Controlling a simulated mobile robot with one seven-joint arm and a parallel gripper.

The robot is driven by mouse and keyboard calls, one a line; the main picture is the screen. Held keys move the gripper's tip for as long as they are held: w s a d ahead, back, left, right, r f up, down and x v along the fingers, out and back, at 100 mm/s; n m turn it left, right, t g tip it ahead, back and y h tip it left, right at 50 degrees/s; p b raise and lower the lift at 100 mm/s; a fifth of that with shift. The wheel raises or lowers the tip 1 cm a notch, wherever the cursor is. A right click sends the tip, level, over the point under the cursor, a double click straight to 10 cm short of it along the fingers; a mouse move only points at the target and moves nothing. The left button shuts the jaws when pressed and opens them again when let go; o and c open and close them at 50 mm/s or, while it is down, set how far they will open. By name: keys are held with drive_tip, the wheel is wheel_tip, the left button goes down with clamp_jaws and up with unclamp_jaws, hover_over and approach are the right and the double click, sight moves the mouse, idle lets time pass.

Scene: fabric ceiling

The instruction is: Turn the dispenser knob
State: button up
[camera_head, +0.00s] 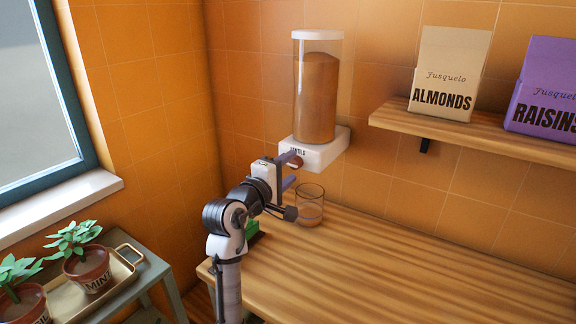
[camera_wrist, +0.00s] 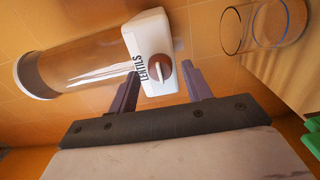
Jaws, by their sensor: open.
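The dispenser (camera_head: 317,100) is a clear cylinder with brown contents and a white lid, mounted on the orange tiled wall. Its white base, labelled LENTILS, also shows in the wrist view (camera_wrist: 147,36). The round brown knob (camera_wrist: 162,72) with a pale bar across it is on the front of this base. In the head view the knob (camera_head: 296,162) is partly hidden by a finger. My gripper (camera_head: 290,170) is in front of the base. In the wrist view my gripper (camera_wrist: 160,90) is open, its purple fingers on either side of the knob; contact is not clear.
A clear glass (camera_head: 309,204) stands on the wooden counter (camera_head: 390,268) below the dispenser. A wooden shelf (camera_head: 470,132) at right holds almond (camera_head: 449,75) and raisin (camera_head: 545,88) boxes. A green object (camera_head: 253,229) is partly hidden behind my arm. Potted plants (camera_head: 84,262) stand at left.

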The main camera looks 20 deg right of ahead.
drive_tip(key=shift+w+d, duration=0.1)
drive_tip(key=shift+c, duration=0.4)
drive_tip(key=c, duration=0.9)
drive_tip(key=shift+m, duration=0.4)
drive_tip(key=m+b, duration=0.2)
drive_tip(key=m, duration=0.1)
drive_tip(key=shift+f+m, duration=0.15)
drive_tip(key=shift+m, duration=0.15)
drive_tip(key=m+b, duration=0.3)
drive_tip(key=m, duration=0.1)
drive_tip(key=shift+f+m, duration=0.1)
drive_tip(key=shift+m, duration=0.2)
drive_tip(key=m+b, duration=0.3)
drive_tip(key=m, duration=0.1)
drive_tip(key=shift+m, duration=0.3)
drive_tip(key=shift+m+b, duration=1.35)
drive_tip(key=shift+m, duration=0.75)
